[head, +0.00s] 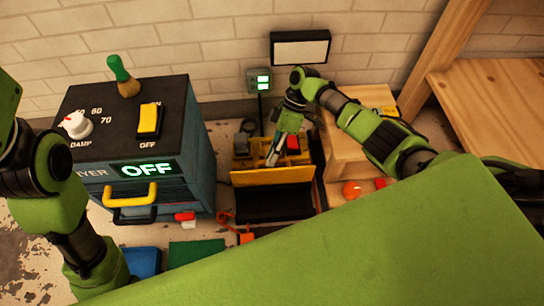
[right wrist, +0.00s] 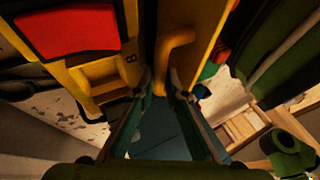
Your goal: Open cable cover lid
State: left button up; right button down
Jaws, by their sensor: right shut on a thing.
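A yellow box (head: 243,160) with a red switch and a dark part on its top stands low against the wall in the head view. A yellow panel (head: 272,176), which looks like the lid, spans its front above a black face (head: 274,204); whether the lid is open I cannot tell. My right gripper (head: 271,160) points down at the box. In the right wrist view my right gripper (right wrist: 170,90) is shut on a yellow handle (right wrist: 174,58), whose lower end sits between the fingertips. My left arm enters at the left, but its gripper is out of view.
A dark dryer box (head: 190,150) with an OFF display, knob, yellow switch and brush stands to the left. A wooden block (head: 345,150) is to the right, with a wooden bench (head: 500,110) beyond. A green panel covers the lower right.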

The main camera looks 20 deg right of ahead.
jog(key=shift+s+a+f, duration=0.15)
jog(key=shift+s+f, duration=0.25)
jog(key=c, duration=2)
grip_release()
jog(key=shift+w, duration=0.15)
jog(key=shift+c, duration=0.2)
jog(key=v, duration=1.2)
jog(key=shift+w+a, duration=0.1)
jog(key=shift+w, duration=0.05)
